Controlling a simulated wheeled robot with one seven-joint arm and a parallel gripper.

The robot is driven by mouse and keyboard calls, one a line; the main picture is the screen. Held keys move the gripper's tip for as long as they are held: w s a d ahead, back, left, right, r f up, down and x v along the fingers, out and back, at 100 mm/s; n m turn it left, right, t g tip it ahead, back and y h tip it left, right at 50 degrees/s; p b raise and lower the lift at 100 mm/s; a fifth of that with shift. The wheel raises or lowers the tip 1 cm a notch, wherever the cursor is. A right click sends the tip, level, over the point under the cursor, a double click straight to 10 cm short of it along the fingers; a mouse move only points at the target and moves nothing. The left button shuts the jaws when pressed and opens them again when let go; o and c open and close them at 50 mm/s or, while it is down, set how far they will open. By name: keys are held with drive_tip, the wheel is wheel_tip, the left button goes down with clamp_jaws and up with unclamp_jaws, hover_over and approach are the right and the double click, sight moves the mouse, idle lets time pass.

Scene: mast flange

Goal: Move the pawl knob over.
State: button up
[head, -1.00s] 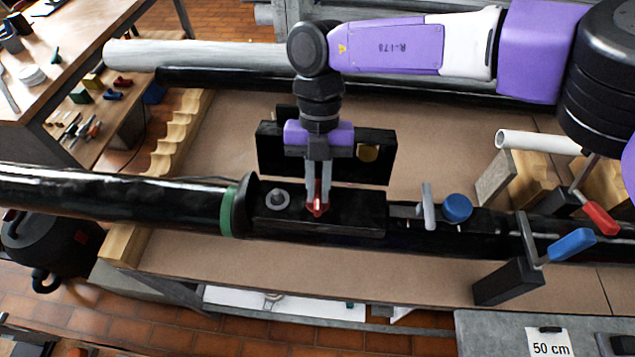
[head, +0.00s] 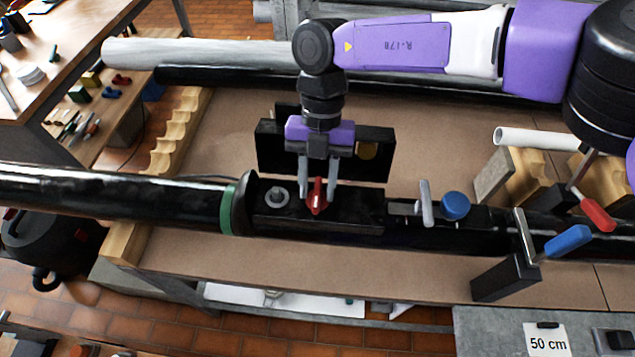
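The pawl knob seems to be the small red lever (head: 317,194) on top of the black block (head: 350,208) in the middle of the mast. It stands upright, tilted slightly. My gripper (head: 318,192) points down over it with its two fingers open, one on each side of the red lever. There is a gap between each finger and the lever. The fingertips are near the block's top, and I cannot tell if they touch it.
A grey round knob (head: 277,196) sits left on the block, beside a green ring (head: 228,209). A grey lever (head: 425,203) and a blue knob (head: 455,206) stand to the right. A black open lid (head: 376,165) rises behind. Clamps with blue (head: 569,242) and red (head: 597,214) handles stand farther right.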

drive_tip(key=b+v, duration=0.2)
drive_tip(key=v, duration=0.5)
drive_tip(key=shift+r, duration=0.35)
drive_tip(key=shift+w, duration=0.15)
